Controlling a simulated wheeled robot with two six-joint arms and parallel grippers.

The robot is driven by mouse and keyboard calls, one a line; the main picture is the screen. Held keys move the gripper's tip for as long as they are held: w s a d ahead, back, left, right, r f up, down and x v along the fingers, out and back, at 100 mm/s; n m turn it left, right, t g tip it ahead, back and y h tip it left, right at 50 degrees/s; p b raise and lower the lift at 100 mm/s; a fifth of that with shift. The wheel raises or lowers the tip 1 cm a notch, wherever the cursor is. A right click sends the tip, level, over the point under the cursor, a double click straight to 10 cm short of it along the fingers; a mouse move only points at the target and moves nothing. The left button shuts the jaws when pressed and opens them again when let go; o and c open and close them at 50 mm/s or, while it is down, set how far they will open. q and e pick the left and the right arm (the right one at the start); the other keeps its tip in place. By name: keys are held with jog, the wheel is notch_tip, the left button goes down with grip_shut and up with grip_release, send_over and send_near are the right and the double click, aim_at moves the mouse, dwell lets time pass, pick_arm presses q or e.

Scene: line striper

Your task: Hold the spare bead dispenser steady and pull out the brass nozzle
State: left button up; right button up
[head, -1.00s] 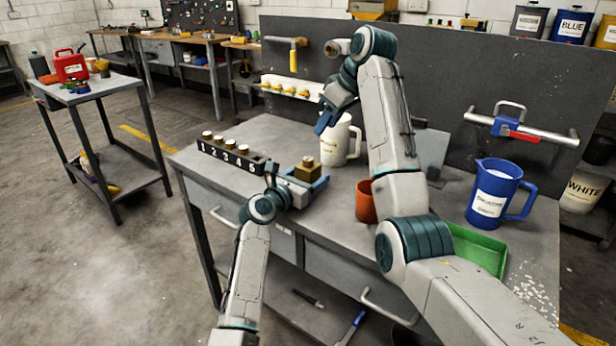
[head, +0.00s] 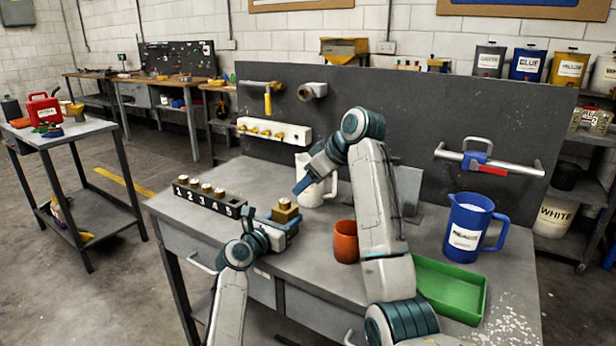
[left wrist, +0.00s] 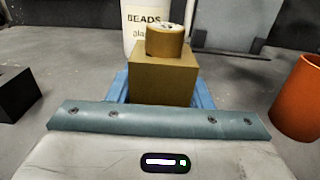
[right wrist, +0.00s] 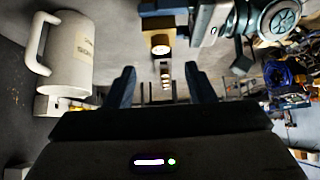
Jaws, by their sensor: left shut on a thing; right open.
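The spare bead dispenser is a brass-coloured block (head: 286,215) on the bench, with the short round brass nozzle (head: 285,203) upright on its top. My left gripper (head: 280,223) is shut on the block, its blue fingers on either side of it. In the left wrist view the block (left wrist: 164,80) stands upright with the nozzle (left wrist: 165,42) seated on it. My right gripper (head: 303,184) is open and empty, above and to the right of the nozzle. In the right wrist view the nozzle (right wrist: 160,49) shows beyond the open fingers (right wrist: 162,88), apart from them.
A numbered black rack (head: 207,198) with several capped pieces stands left of the block. A white bead jug (head: 315,187) stands behind, an orange cup (head: 346,243) to the right. A green tray (head: 450,288) and blue jug (head: 468,228) are farther right.

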aim_at(287, 202)
jog(key=shift+x, duration=4.6)
jog(key=c, duration=0.5)
jog(key=o, duration=0.5)
jog(key=shift+r, duration=0.1)
jog(key=v, duration=0.8)
